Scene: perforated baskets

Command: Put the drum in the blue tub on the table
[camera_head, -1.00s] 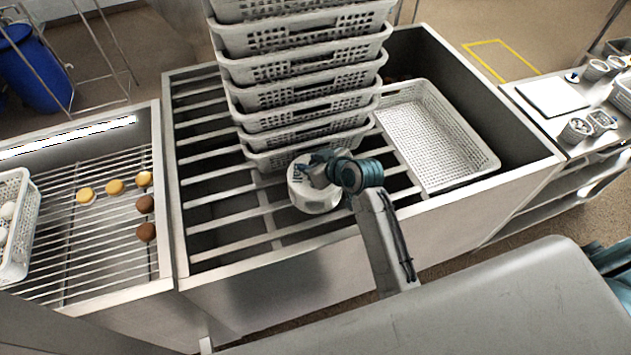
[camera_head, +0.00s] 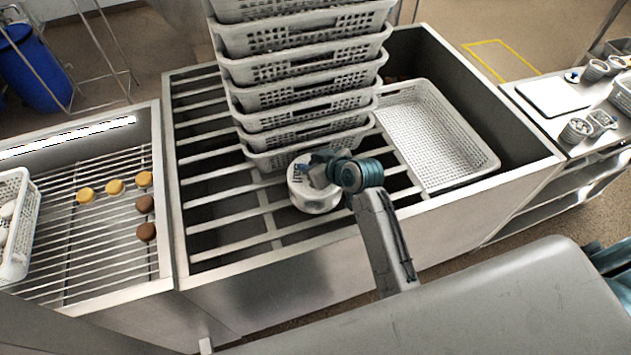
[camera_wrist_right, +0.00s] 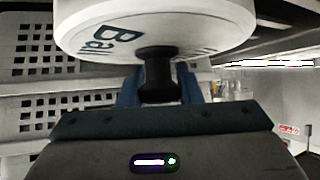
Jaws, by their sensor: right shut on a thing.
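The white drum (camera_head: 312,200) with dark lettering is at the front of the barred metal sink, below the basket stack. My right gripper (camera_head: 320,170) reaches it from the right and is shut on it. In the right wrist view the drum (camera_wrist_right: 200,22) fills the top, and the blue fingers close around its dark knob (camera_wrist_right: 157,75). Whether the drum rests on the bars or hangs just above them I cannot tell. No blue tub on a table is clearly in view. My left gripper is not in view.
A stack of perforated baskets (camera_head: 300,70) stands behind the drum. An empty white basket (camera_head: 440,140) lies to its right. Several yellow and brown round items lie on the left rack (camera_head: 100,235). A blue barrel (camera_head: 30,70) stands far left. Bars left of the drum are clear.

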